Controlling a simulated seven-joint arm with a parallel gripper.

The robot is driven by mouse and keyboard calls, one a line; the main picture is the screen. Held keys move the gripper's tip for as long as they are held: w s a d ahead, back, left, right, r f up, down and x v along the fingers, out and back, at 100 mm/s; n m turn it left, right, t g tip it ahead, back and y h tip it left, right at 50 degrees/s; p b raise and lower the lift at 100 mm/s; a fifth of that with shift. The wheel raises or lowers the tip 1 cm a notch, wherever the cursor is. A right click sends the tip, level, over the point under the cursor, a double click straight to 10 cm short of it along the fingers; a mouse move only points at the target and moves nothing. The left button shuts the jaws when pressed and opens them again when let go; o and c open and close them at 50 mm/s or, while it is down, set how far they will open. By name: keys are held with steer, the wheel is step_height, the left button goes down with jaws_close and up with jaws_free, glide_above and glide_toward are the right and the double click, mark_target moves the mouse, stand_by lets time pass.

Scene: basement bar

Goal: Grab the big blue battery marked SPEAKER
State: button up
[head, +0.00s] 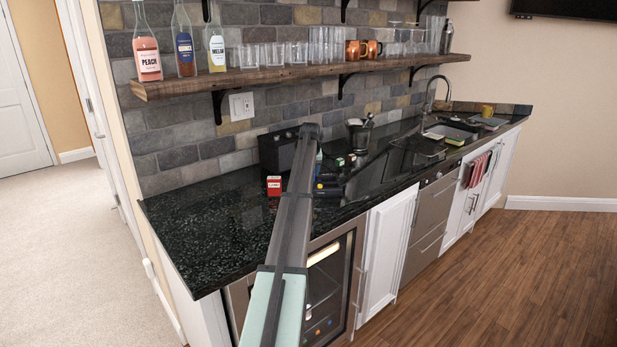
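My arm reaches from the bottom over the dark counter, and its far end (308,131) shows in front of a black box-shaped device by the wall. The fingers cannot be made out. A small group of dark objects (328,188) lies on the counter just right of my arm, one with a bluish tint and a yellow spot. No SPEAKER marking is readable, so I cannot tell which of them is the big blue battery. My arm hides part of this area.
A small red and white box (274,186) stands left of my arm, near the black device (274,153). A dark pitcher-like item (359,134) stands further right, before the sink (450,131). A wooden shelf (300,73) with bottles and glasses hangs above. The counter's left end (195,215) is clear.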

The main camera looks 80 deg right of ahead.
steer(key=shift+c, duration=0.9)
steer(key=shift+r, duration=0.1)
